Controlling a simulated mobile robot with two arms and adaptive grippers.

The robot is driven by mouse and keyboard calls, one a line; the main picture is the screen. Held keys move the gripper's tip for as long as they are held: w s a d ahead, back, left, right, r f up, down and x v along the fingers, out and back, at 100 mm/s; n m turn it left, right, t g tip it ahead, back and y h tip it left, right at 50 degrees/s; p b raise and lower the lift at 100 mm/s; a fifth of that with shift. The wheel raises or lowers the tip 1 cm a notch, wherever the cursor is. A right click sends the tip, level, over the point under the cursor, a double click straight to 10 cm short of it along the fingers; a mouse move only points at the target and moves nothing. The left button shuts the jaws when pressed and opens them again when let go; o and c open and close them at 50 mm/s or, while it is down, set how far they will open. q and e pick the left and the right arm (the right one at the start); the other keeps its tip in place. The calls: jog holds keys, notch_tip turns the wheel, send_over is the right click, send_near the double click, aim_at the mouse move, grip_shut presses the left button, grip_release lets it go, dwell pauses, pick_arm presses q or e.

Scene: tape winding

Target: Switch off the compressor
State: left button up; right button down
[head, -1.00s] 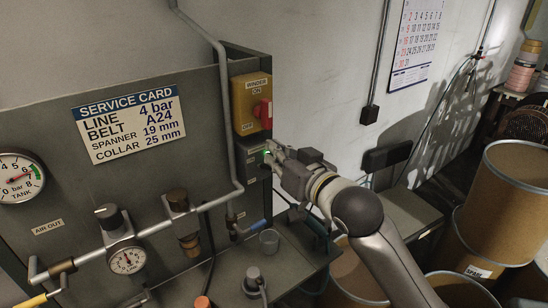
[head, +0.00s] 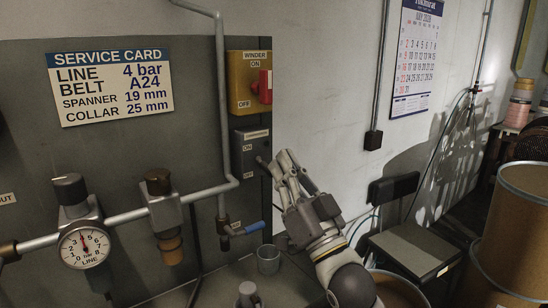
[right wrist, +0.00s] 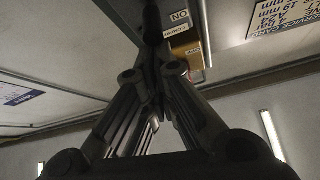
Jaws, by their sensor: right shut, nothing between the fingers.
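The compressor's grey switch box (head: 250,157) is on the panel, under the yellow winder box. A dark lever (head: 262,161) sticks out at its right side; its exact position is hard to tell. No green light shows on the box in the head view. In the right wrist view a dark lever-like piece (right wrist: 152,20) stands just beyond the fingertips, beside an upside-down label (right wrist: 178,29) with ON and a blurred word. My right gripper (head: 279,160) is shut and empty, just right of the box and apparently clear of it. My left gripper is not in view.
The yellow winder box (head: 243,92) with its red switch (head: 262,87) is just above. A pipe (head: 222,110) runs left of both boxes. Free room lies to the right, before the white wall.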

jog(key=shift+f+b, duration=0.55)
jog(key=shift+f, duration=0.85)
jog(key=shift+f, duration=0.1)
jog(key=v, duration=1.1)
jog(key=shift+s+d, duration=0.25)
jog(key=shift+s, duration=0.05)
